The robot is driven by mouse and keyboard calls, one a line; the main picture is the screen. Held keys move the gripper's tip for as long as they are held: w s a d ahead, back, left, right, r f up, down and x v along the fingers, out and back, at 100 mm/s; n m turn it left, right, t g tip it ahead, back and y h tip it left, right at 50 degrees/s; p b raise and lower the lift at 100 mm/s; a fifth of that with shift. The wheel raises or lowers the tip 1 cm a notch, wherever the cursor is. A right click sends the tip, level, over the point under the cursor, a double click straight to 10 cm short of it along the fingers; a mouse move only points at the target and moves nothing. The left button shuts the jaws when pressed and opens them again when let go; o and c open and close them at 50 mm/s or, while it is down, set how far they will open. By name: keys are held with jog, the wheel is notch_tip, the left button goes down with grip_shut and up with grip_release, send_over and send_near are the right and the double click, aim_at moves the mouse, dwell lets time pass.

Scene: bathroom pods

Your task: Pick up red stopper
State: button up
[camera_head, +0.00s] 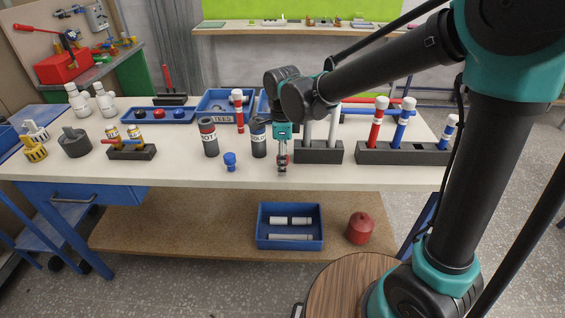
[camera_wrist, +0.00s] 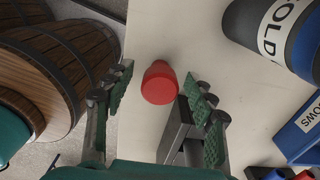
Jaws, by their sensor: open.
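The red stopper (camera_wrist: 159,82) stands on the white tabletop in the wrist view, close to the table's edge. My gripper (camera_wrist: 157,84) is open, and its two green-padded fingers lie to either side of the stopper in that picture. I see a gap on both sides, and cannot tell how far the fingertips are above it. In the head view my gripper (camera_head: 282,168) points down near the table's front edge. It hides most of the stopper there; only a little red shows beside the fingers.
A dark bottle marked COLD (camera_wrist: 282,32) stands right of the stopper; it shows in the head view (camera_head: 258,140) too. A blue stopper (camera_head: 230,161) is to the left. A black rack (camera_head: 319,153) is close on the right. Wooden barrels (camera_wrist: 68,55) are beyond the table edge.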

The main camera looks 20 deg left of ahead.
jog(key=shift+c, duration=0.4)
jog(key=c, duration=1.1)
